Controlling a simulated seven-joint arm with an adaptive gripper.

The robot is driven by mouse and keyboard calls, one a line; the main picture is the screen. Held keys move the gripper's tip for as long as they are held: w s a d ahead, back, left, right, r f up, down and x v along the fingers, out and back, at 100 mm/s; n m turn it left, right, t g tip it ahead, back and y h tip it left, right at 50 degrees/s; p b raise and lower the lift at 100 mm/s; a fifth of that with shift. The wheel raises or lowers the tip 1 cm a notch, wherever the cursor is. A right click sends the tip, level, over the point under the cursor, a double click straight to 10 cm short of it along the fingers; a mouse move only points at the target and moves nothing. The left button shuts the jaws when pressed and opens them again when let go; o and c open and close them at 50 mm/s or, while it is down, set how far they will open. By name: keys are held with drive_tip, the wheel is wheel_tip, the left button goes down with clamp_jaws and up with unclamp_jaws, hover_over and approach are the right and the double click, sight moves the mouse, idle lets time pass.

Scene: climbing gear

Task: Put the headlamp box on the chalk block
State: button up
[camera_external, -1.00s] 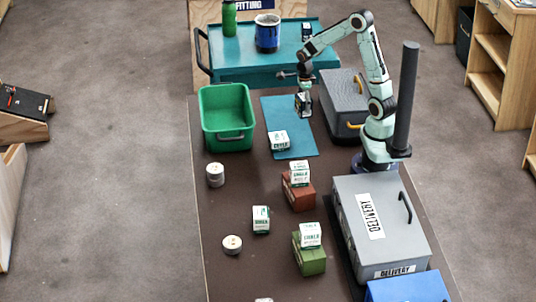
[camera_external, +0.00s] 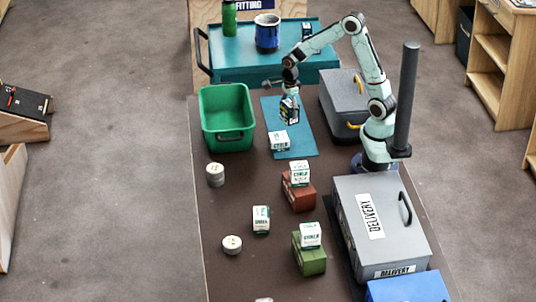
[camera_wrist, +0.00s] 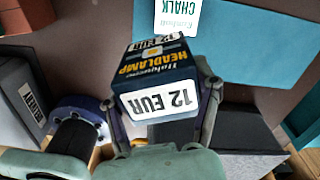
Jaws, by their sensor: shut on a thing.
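The headlamp box (camera_external: 289,111) is dark with white price labels. It hangs in my gripper (camera_external: 289,95), above the blue mat. In the wrist view the headlamp box (camera_wrist: 158,72) sits between the two fingers, tilted, with its "HEADLAMP" and "12 EUR" sides showing. A white and green chalk block (camera_external: 279,141) lies on the mat, just nearer the camera than the held box and apart from it in the picture. This chalk block also shows in the wrist view (camera_wrist: 176,14), partly cut off at the top edge.
More chalk blocks stand on a red-brown box (camera_external: 299,196), on a green box (camera_external: 311,260) and on the table (camera_external: 261,219). A green bin (camera_external: 226,140) is left of the blue mat (camera_external: 302,145). A grey case (camera_external: 342,100) is right.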

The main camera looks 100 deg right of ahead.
sight(280, 117)
drive_tip(key=w+f, duration=0.1)
drive_tip(key=w+d+f, duration=0.1)
drive_tip(key=w+f, duration=0.1)
drive_tip(key=f, duration=0.1)
drive_tip(key=shift+d+f, duration=0.1)
drive_tip(key=shift+d, duration=0.3)
drive_tip(key=shift+w+d+f, duration=0.15)
drive_tip(key=shift+f, duration=1.7)
drive_tip(key=shift+f, duration=0.15)
drive_tip(key=o, duration=1.2)
